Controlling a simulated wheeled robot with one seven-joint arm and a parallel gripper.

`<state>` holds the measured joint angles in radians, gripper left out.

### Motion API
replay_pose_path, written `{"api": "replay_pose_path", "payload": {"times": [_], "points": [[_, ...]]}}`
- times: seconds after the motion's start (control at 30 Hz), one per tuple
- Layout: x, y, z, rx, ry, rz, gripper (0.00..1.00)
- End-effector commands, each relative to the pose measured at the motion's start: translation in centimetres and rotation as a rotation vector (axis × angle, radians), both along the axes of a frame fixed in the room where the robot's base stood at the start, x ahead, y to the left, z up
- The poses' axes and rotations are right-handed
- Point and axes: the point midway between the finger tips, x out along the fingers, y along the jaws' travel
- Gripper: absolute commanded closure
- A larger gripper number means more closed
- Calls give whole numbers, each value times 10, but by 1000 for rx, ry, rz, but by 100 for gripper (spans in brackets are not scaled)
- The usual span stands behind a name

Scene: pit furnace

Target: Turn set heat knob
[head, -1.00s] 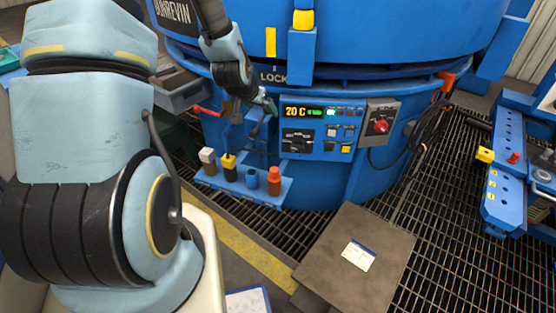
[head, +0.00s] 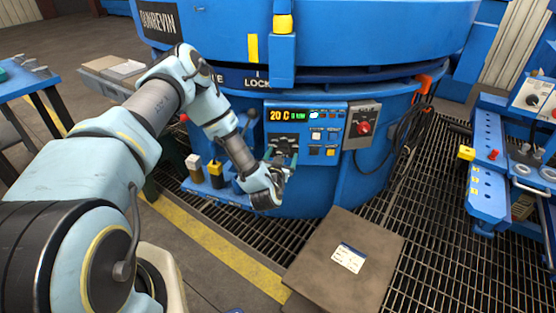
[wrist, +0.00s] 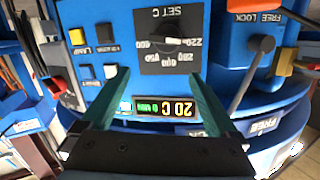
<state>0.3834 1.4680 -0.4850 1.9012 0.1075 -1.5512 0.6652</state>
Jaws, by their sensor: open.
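The set heat knob (wrist: 172,42) is a dark knob with a white pointer on a black dial plate marked "SET C", upside down in the wrist view. The pointer lies roughly sideways, toward the 220 side. My gripper (wrist: 158,77) is open and empty, its two teal fingers short of the knob and apart from it. In the head view my gripper (head: 281,156) is in front of the lower left of the blue control panel (head: 335,118) and partly hides the dial. The lit display (head: 288,115) reads 20 C.
A grey box with a red knob (head: 364,129) is right of the panel. Coloured buttons (wrist: 86,53) sit beside the dial. A lever (wrist: 251,72) stands by the "FREE LOCK" label. A brown plate (head: 343,258) lies on the grating in front.

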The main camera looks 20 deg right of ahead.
Motion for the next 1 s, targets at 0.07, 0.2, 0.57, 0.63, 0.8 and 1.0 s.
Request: {"api": "replay_pose_path", "payload": {"times": [0.07,0.2,0.57,0.63,0.8,1.0], "points": [[-16,-1,-23,-27,-41,44,5],[-35,3,-39,-57,-105,114,5],[-24,-3,-43,-70,-145,157,5],[-12,-9,-43,-70,-145,157,5],[17,-23,-44,-70,-144,158,5],[41,-37,-44,-69,-143,155,5]]}}
